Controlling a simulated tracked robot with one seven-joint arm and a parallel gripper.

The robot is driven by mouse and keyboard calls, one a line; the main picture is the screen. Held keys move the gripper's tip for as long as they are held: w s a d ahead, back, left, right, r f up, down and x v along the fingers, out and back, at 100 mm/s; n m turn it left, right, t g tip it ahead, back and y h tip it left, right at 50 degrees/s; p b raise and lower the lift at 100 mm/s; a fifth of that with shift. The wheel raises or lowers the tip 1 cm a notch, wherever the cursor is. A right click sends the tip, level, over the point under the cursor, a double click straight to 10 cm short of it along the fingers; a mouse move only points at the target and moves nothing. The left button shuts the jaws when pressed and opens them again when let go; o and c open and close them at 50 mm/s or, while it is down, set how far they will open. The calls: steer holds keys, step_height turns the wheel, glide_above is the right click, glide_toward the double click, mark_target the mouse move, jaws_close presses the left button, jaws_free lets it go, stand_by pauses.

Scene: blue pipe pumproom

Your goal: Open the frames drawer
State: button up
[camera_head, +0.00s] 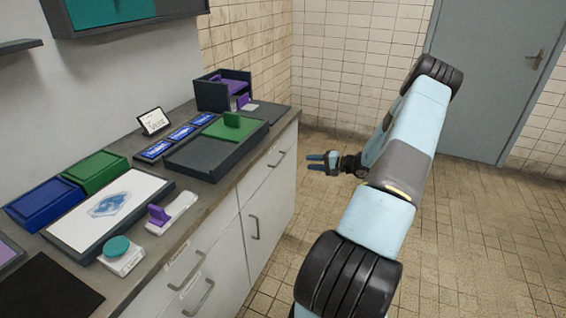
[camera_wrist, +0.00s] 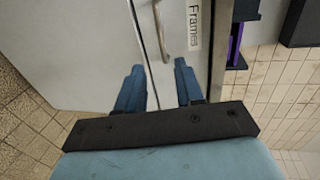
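The frames drawer (camera_wrist: 178,35) is a pale drawer front with a white label reading "Frames" (camera_wrist: 194,27) and a curved metal handle (camera_wrist: 162,32). It looks closed. In the head view, the far upper drawer front (camera_head: 262,180) with its handle (camera_head: 277,159) appears to be the same one; its label is not legible there. My gripper (camera_head: 316,163) is open and empty, to the right of the cabinet. In the wrist view, the two blue fingers of my gripper (camera_wrist: 158,72) point at the drawer, with the handle between their lines and apparently ahead of the tips.
A cupboard door with a handle (camera_head: 254,228) lies below the drawer. Nearer drawers have handles (camera_head: 198,298). The worktop (camera_head: 222,190) holds trays, signs and a dark box (camera_head: 210,97). The tiled floor (camera_head: 470,240) to the right is clear, up to a grey door (camera_head: 490,80).

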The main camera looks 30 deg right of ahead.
steer(key=x, duration=1.3)
steer(key=shift+w+a, duration=0.2)
steer(key=shift+w, duration=0.05)
jaws_close()
steer(key=shift+f, duration=0.1)
